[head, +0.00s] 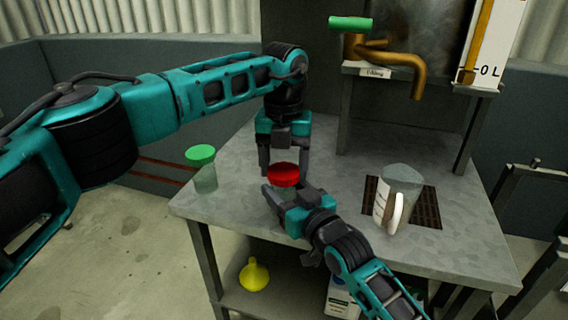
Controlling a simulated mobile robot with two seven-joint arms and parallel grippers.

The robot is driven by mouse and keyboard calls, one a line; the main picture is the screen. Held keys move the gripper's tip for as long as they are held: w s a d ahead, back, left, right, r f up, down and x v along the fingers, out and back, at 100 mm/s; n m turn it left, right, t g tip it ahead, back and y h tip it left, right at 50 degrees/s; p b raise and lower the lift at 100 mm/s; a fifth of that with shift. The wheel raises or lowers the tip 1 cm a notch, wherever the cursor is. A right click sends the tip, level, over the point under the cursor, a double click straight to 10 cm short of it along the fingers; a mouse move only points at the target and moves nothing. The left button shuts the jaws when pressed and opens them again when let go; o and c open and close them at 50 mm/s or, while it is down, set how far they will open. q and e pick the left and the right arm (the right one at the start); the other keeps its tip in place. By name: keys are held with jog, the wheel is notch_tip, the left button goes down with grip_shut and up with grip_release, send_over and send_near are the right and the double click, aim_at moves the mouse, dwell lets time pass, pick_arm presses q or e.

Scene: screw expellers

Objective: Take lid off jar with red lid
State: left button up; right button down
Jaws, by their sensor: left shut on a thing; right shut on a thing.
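The jar with the red lid (283,174) stands on the grey metal table, its lid facing up. My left gripper (284,168) points down from above with its fingers on either side of the red lid, shut on it. My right gripper (284,191) reaches in from the front right, low at the jar, shut on the jar's body. The jar's body is mostly hidden behind the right gripper. The lid sits at the top of the jar; I cannot tell whether there is a gap under it.
A clear jar with a green lid (201,168) stands at the table's left edge. A measuring jug (397,198) stands on a dark grate (430,208) at the right. A brass tap (390,56) hangs above the back. A yellow funnel (254,275) is on the shelf below.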

pick_arm(q)
jog(key=n, duration=0.7)
jog(key=shift+n, duration=0.4)
jog(key=n, duration=0.3)
jog(key=shift+r+n, duration=0.1)
jog(key=shift+n, duration=0.3)
jog(key=n, duration=0.4)
jog(key=shift+n, duration=0.3)
jog(key=shift+r, duration=0.15)
jog(key=shift+r, duration=0.95)
jog(key=shift+r, duration=0.1)
